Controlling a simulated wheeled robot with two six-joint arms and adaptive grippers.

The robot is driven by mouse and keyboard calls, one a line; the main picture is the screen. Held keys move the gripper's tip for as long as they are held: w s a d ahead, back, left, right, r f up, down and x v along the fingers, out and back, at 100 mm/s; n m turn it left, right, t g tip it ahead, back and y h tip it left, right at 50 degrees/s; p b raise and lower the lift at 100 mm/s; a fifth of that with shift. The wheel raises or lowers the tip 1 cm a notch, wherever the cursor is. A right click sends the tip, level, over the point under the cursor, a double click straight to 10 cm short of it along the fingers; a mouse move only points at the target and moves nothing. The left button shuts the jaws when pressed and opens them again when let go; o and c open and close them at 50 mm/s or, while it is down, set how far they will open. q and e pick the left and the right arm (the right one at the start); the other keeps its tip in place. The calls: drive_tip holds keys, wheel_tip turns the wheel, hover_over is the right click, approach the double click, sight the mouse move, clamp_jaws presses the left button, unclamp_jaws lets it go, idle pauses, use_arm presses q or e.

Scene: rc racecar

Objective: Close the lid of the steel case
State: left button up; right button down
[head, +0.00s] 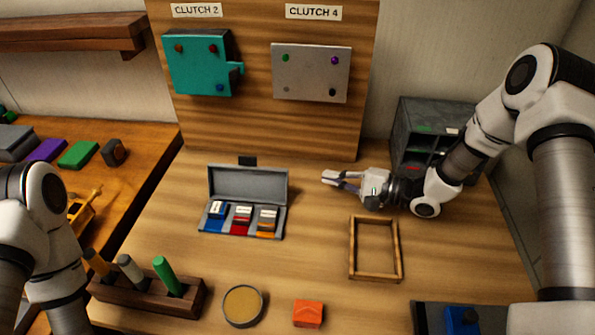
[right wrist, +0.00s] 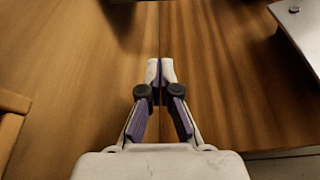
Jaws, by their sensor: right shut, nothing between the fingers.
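The grey steel case (head: 203,225) lies on the table, left of centre in the head view. Its lid (head: 248,184) stands open, raised along the far side. Three blocks with blue, red and orange parts sit in its compartments. My right gripper (head: 326,179) is to the right of the raised lid, apart from it, with its fingers pointing left. It is shut and empty; the fingertips meet in the right wrist view (right wrist: 160,72). My left arm shows at the left edge, but its gripper is not visible.
A wooden frame (head: 353,250) lies below my right gripper. A dark grey shelf unit (head: 402,130) stands behind my right wrist. An upright board (head: 255,120) rises behind the case. A pen rack (head: 150,297), round tin (head: 243,306) and orange block (head: 308,313) are in front.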

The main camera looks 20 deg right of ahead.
drive_tip(key=p+x, duration=0.1)
drive_tip(key=x, duration=0.7)
drive_tip(key=shift+w+a, duration=0.2)
drive_tip(key=shift+a, duration=0.15)
drive_tip(key=s+p, duration=0.1)
drive_tip(key=s+a+r+p, duration=0.1)
drive_tip(key=s, duration=0.1)
drive_tip(key=shift+a+r, duration=0.25)
drive_tip(key=shift+s, duration=0.25)
drive_tip(key=shift+w+f, duration=0.1)
drive_tip(key=shift+w, duration=0.05)
